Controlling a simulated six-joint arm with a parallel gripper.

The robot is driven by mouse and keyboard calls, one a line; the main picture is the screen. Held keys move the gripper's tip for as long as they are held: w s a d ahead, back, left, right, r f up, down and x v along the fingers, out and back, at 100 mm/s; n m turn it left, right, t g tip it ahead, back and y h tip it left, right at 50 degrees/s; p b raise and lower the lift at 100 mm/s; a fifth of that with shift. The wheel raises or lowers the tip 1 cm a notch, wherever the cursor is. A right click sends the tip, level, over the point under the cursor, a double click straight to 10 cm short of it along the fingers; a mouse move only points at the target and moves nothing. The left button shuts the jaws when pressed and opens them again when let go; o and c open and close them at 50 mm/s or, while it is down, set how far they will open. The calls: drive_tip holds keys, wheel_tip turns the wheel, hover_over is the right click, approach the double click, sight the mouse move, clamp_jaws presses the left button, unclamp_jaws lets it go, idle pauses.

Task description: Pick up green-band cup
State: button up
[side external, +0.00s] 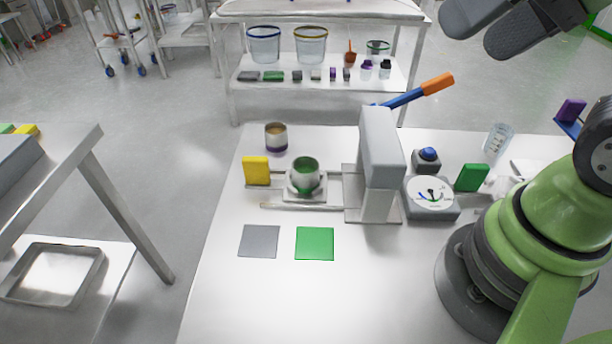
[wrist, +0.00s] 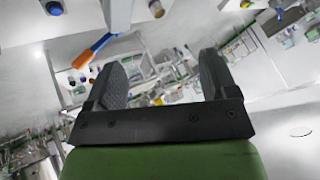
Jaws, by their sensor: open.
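The green-band cup (side external: 305,172) stands upright on a small white platform (side external: 306,195) at the middle left of the table, beside a grey and white upright device (side external: 380,140). A second cup with a purple band (side external: 276,138) stands behind it to the left. My gripper (side external: 522,22) is high at the upper right of the side view, far from the green-band cup. In the wrist view my gripper (wrist: 162,82) shows its two dark fingers spread wide with nothing between them. I cannot make out the green-band cup clearly in the wrist view.
A yellow block (side external: 256,170) stands just left of the cup. Grey (side external: 259,241) and green (side external: 314,243) squares lie in front. A round-dial device (side external: 432,196), blue button (side external: 428,154) and green block (side external: 472,178) are to the right. The table's front left is clear.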

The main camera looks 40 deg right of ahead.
drive_tip(key=w+g, duration=0.2)
drive_tip(key=w, duration=0.5)
drive_tip(key=n+g+h, duration=0.2)
drive_tip(key=g, duration=0.3)
hover_over(304, 165)
drive_tip(key=a, duration=0.2)
drive_tip(key=f, duration=1.4)
drive_tip(key=s+f, duration=0.1)
drive_tip(key=f, duration=0.7)
drive_tip(key=shift+d, duration=0.25)
drive_tip(key=f, duration=0.5)
drive_tip(key=shift+s+d+f, duration=0.1)
drive_tip(key=shift+d+f, duration=0.1)
drive_tip(key=shift+f, duration=0.15)
drive_tip(key=shift+c, duration=0.2)
drive_tip(key=c, duration=1.1)
